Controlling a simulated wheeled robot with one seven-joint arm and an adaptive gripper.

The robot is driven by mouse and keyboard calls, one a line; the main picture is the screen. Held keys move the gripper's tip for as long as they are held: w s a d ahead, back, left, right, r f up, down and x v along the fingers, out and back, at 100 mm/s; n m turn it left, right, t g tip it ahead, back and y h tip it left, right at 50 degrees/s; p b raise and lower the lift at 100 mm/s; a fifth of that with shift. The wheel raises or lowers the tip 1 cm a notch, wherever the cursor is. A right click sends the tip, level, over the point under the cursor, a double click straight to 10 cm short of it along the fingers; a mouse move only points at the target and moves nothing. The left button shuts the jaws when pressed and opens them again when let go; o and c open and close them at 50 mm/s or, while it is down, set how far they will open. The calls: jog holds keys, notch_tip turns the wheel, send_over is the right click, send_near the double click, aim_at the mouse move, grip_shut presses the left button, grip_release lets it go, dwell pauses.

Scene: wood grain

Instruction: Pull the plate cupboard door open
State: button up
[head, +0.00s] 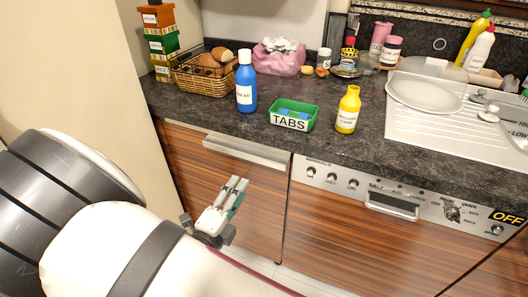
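A wood-grain cupboard door (255,197) is under the counter, left of the dishwasher. It looks shut. A long metal handle (246,151) runs along its top edge. No label shows on it, so I cannot tell for certain that it is the plate cupboard. My gripper (238,181) is in front of this door, below the handle in the picture and apart from it. Its fingers point up toward the handle and lie close together. I see nothing between them, but I cannot tell whether a gap is left.
A dishwasher (365,222) with a metal handle and knobs adjoins the door on the right. The dark counter (215,110) above holds a bread basket (203,82), blue bottle (246,85), green TABS box (292,118) and yellow bottle (348,110). A pale wall (70,70) stands on the left.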

aim_at(259, 161)
jog(key=b+x, duration=0.1)
jog(key=x, duration=1.2)
jog(key=shift+w+d+b, duration=0.1)
jog(key=shift+w+b, duration=0.2)
jog(key=shift+c, duration=0.2)
grip_shut()
